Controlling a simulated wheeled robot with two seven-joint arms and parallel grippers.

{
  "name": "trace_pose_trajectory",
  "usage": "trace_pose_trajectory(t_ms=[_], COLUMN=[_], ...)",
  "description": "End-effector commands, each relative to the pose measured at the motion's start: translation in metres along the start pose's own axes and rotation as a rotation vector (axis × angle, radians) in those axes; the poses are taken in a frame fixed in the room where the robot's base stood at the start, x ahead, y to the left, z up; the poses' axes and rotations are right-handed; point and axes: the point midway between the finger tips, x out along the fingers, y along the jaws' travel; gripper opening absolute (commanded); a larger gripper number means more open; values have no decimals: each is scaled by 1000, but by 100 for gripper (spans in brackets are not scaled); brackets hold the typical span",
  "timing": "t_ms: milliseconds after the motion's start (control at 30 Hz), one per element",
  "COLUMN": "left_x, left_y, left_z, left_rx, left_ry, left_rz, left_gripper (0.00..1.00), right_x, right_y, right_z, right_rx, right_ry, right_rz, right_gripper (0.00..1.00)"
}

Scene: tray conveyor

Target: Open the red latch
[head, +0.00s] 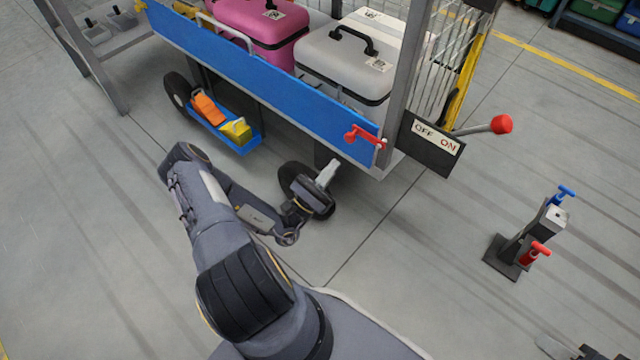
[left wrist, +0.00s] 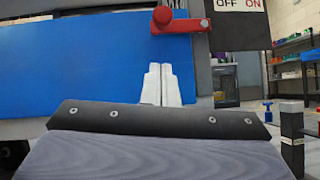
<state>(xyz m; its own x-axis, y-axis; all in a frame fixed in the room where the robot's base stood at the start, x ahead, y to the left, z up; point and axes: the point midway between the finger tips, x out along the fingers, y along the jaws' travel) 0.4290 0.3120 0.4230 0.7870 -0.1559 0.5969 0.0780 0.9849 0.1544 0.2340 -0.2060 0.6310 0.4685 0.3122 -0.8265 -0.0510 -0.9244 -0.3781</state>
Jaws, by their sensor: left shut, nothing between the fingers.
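The red latch (head: 365,137) is on the right end of the blue front panel (head: 270,80) of the cart. In the left wrist view the latch (left wrist: 180,22) has a round red knob and a bar reaching right across the grey post. My left gripper (head: 330,172) is shut and empty, below and left of the latch in the head view. In the left wrist view its pale fingertips (left wrist: 161,68) are together, just below the latch knob. I cannot tell how far they are from the panel. What seems to be part of my right gripper shows at the bottom right edge.
Pink (head: 262,25) and white (head: 345,60) cases stand behind the panel. An OFF/ON plate (head: 432,145) with a red-knobbed lever (head: 501,124) is right of the latch. A small stand (head: 520,245) with blue and red handles is on the floor at right. Open floor lies between.

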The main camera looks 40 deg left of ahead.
Motion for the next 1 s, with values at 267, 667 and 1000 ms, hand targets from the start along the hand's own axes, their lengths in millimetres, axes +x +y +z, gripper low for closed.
trace_pose_trajectory(t_ms=[267,667,1000], left_x=[40,51,53], left_y=[0,0,2], left_z=[17,28,31], left_rx=[1,1,20], left_ry=[0,1,0], left_rz=[-2,0,-13], left_gripper=[0,0,0], right_x=[9,11,7], right_y=[4,5,3], right_z=[5,5,3], right_rx=[0,0,0], right_ry=[0,0,0], right_rz=[0,0,0], right_gripper=[36,36,36])
